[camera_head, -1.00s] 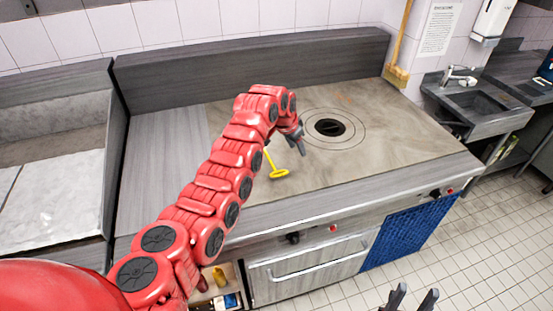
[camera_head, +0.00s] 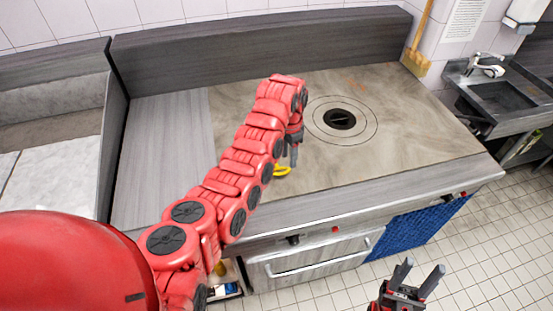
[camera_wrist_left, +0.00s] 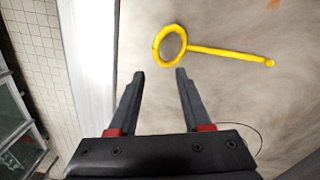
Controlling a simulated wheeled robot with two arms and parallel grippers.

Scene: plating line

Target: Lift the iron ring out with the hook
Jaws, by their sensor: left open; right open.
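The yellow hook (camera_wrist_left: 215,51) lies on the cooktop, its round loop just beyond my left fingertips and its shaft running right in the left wrist view. In the head view only part of the hook (camera_head: 283,170) shows, the rest hidden behind my left arm. My left gripper (camera_head: 293,154) is open and empty above the cooktop close to the hook; its two fingers also show apart in the wrist view (camera_wrist_left: 159,74). The iron ring (camera_head: 366,122) sits flush in the cooktop around a dark centre, right of my left gripper. My right gripper (camera_head: 421,268) is open and empty in front of the stove.
The stove's cooktop (camera_head: 430,132) is bare around the ring. A raised back panel (camera_head: 220,48) stands behind it. A broom (camera_head: 417,62) leans at the back right corner, beside a sink (camera_head: 505,98). A blue towel (camera_head: 405,228) hangs on the front. Below, a drawer holds items.

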